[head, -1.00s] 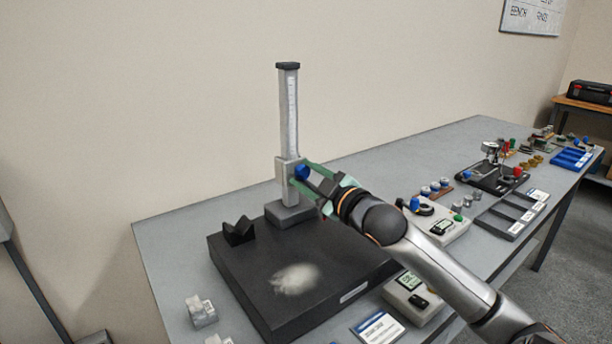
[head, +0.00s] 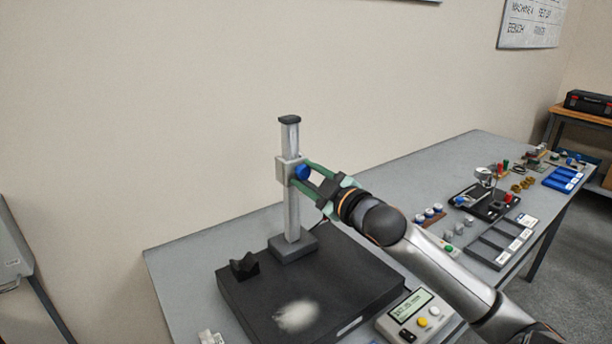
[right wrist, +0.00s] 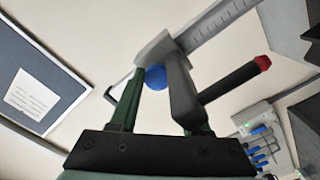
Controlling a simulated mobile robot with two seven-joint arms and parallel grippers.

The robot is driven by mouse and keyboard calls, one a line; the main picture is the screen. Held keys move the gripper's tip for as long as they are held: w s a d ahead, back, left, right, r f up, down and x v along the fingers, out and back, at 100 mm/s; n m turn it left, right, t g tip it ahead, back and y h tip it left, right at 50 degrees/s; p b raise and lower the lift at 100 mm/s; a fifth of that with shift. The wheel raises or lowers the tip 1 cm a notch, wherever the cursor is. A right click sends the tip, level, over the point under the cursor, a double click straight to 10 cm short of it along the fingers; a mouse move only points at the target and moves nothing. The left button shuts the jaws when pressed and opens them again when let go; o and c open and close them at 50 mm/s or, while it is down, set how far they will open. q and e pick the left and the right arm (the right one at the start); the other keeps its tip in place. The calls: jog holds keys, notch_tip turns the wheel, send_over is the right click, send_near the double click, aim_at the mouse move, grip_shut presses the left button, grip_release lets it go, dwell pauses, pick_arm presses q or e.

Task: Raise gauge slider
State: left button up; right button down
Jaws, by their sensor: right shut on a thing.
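The height gauge has an upright grey column (head: 292,215) with a scale and a dark cap, standing on a grey foot on the black surface plate (head: 350,283). Its slider (head: 284,171) is a light grey block with a blue knob (head: 302,172), in the upper part of the column. My right gripper (head: 304,174) is shut on the slider, its green fingers either side of the knob. The right wrist view shows the blue knob (right wrist: 156,77) between the fingers, with the slider block (right wrist: 155,48) and scale bar beyond. My left gripper is not in view.
A black V-block (head: 244,266) and a white patch (head: 296,316) are on the plate. A readout box (head: 412,308) stands at the plate's right. Trays and small parts line the bench to the right. The wall behind is bare near the column.

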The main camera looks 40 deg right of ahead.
jog(key=shift+d, duration=0.25)
jog(key=c, duration=0.7)
grip_release()
jog(key=shift+c, duration=0.2)
jog(key=shift+o, duration=1.3)
jog(key=shift+d+f, duration=0.1)
jog(key=shift+s, duration=0.1)
jog(key=shift+s+a+f, duration=0.1)
jog(key=shift+s+a, duration=0.1)
jog(key=s+a, duration=0.1)
jog(key=s, duration=1.1)
jog(key=shift+a+b, duration=0.15)
jog(key=shift+b, duration=0.3)
